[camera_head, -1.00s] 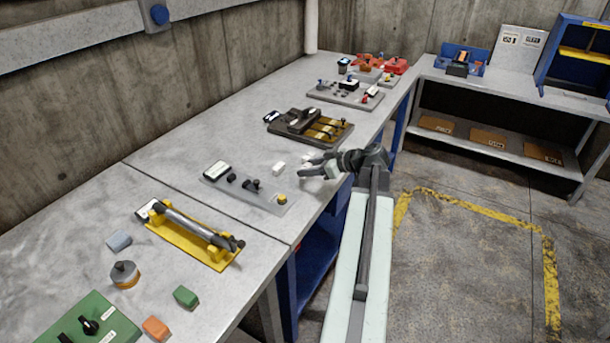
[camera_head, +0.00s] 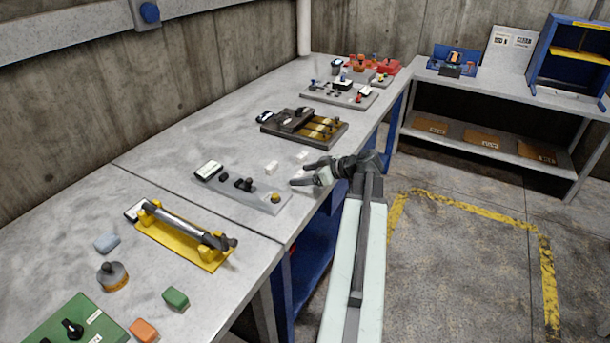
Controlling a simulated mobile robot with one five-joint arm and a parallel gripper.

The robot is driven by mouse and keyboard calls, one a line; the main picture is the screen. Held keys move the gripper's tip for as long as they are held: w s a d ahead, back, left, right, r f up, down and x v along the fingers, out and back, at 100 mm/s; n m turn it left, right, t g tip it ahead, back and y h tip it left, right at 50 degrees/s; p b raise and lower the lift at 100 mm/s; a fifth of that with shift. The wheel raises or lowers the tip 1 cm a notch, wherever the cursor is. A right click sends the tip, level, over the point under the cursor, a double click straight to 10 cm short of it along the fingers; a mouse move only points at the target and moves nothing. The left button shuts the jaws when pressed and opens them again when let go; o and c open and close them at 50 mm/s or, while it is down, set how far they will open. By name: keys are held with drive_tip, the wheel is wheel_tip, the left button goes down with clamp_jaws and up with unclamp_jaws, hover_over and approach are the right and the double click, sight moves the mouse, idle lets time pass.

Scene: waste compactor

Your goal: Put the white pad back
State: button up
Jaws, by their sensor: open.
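Two small white blocks lie on the grey workbench (camera_head: 215,135). One white block (camera_head: 271,167) is just behind a grey control plate (camera_head: 240,200), and a smaller white piece (camera_head: 302,155) is farther right. I cannot tell which is the white pad. My gripper (camera_head: 298,174) is open and empty at the bench's right edge, its fingers pointing left. It is right of the first block and below the smaller piece in the picture, apart from both. The plate carries black knobs and a yellow button (camera_head: 275,198).
A yellow stand with a grey cylinder (camera_head: 187,230) is on the near bench, with a blue-grey block (camera_head: 107,242), a green block (camera_head: 175,298) and an orange block (camera_head: 144,330). A dark fixture with yellow strips (camera_head: 304,127) stands farther back.

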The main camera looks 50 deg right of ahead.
drive_tip(key=p+v, duration=0.5)
drive_tip(key=v, duration=0.7)
drive_tip(key=shift+s+d, duration=0.1)
